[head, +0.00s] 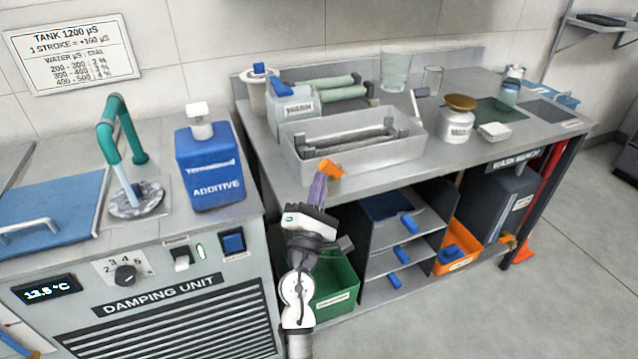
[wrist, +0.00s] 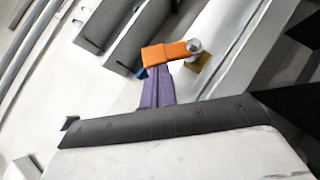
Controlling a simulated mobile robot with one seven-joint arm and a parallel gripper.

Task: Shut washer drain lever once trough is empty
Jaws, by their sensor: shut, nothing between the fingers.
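The orange drain lever (head: 330,168) sits at the front left corner of the grey washer trough (head: 400,151). In the wrist view the lever (wrist: 168,53) runs sideways from a round metal pivot at its right end. My gripper (head: 319,186) has purple fingers, shut with nothing between them. In the wrist view the gripper's fingertips (wrist: 158,74) are right at the lever's underside near its left end; I cannot tell whether they touch. A grey roller bar lies along the trough. Its floor is partly hidden, so I cannot tell whether liquid is in it.
A blue additive jug (head: 210,168) stands on the damping unit to the left. A white jug (head: 293,108) and green rollers (head: 335,85) stand behind the trough. Below the bench are a green bin (head: 335,285) and grey shelves (head: 395,240).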

